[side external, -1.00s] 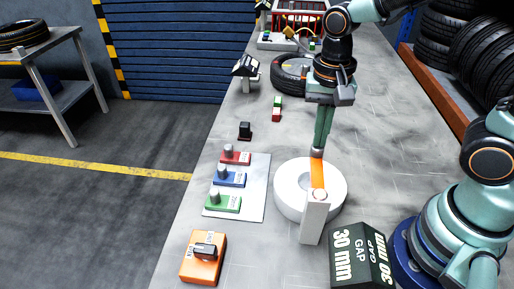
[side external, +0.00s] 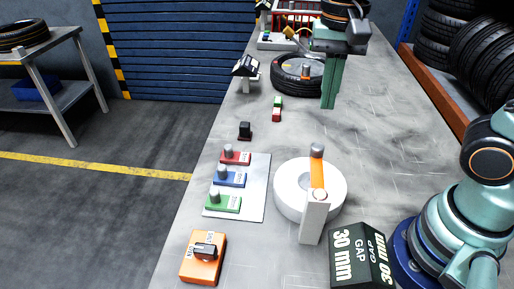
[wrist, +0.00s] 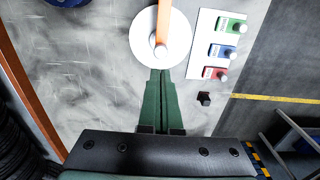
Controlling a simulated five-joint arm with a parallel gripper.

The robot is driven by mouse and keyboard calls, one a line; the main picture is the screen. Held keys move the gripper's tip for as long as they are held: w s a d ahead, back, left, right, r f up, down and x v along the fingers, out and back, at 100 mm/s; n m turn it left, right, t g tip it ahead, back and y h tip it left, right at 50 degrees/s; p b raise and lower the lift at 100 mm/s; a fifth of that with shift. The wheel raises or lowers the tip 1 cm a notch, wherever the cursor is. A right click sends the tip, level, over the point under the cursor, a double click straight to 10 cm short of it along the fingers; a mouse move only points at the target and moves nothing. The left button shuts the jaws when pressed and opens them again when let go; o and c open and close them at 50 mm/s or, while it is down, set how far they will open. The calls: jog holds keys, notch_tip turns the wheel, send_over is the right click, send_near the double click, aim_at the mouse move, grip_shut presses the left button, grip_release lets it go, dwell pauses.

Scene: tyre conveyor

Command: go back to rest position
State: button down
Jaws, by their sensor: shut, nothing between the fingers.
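My gripper (side external: 328,104) is shut and empty, pointing down, raised above the bench behind the white round drum. Its long green fingers lie side by side in the wrist view (wrist: 161,76). The white drum (side external: 288,197) carries an orange lever (side external: 317,174) with a grey knob (side external: 317,149) at its far end and a white post at its near end. The fingers are apart from the knob. In the wrist view the drum (wrist: 144,42) is just beyond the fingertips.
A panel (side external: 253,196) with red, blue and green knobbed blocks is left of the drum. An orange switch box (side external: 203,264) and a "30 mm GAP" block (side external: 356,262) are in front. A tyre (side external: 288,76) lies behind. The bench's middle right is clear.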

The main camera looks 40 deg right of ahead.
notch_tip(320, 180, up, 5)
jog(key=d+f+n+t, duration=0.5)
jog(key=d+n, duration=0.2)
jog(key=n, duration=0.2)
jog(key=shift+t, duration=0.3)
